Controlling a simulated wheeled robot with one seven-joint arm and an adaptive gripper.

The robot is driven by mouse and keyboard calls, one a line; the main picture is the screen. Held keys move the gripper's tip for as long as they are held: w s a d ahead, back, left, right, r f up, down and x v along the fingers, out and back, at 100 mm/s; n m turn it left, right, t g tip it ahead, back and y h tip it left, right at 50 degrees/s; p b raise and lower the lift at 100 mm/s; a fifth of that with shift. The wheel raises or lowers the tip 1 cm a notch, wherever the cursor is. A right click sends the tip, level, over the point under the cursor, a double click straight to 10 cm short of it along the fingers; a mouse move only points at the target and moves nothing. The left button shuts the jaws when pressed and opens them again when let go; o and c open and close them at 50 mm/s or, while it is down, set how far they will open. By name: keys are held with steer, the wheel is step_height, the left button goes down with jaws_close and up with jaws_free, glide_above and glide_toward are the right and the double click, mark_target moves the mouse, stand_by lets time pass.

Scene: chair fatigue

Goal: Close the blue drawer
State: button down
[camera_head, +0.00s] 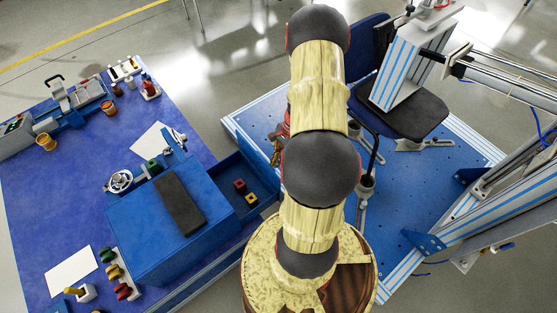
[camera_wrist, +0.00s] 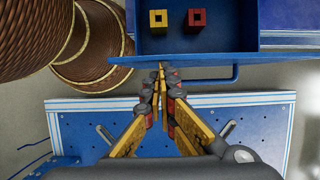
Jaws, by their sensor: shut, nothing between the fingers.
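The blue drawer (camera_head: 262,174) stands open, pulled out to the right from the blue cabinet (camera_head: 150,240) on the table. A red block (camera_head: 240,185) and a yellow block (camera_head: 251,199) lie in it. In the wrist view the drawer (camera_wrist: 232,42) spans the top, with its blue bar handle (camera_wrist: 236,75) along the front. My gripper (camera_wrist: 161,72) is shut and empty, its fingertips at the drawer's front edge by the left part of the handle. I cannot tell whether they touch. In the head view my arm hides most of the gripper.
A dark pad (camera_head: 180,203) lies on the cabinet. The purple-blue table (camera_head: 60,205) holds a vise, cups and small parts. To the right are a blue perforated platform (camera_head: 410,200), a dark chair seat (camera_head: 415,108) and a metal frame.

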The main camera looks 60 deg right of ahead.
steer(key=w+a, duration=0.3)
steer(key=a, duration=0.6)
steer(key=w+a, duration=0.3)
steer(key=a, duration=0.7)
steer(key=shift+a, duration=0.15)
steer(key=shift+p, duration=0.3)
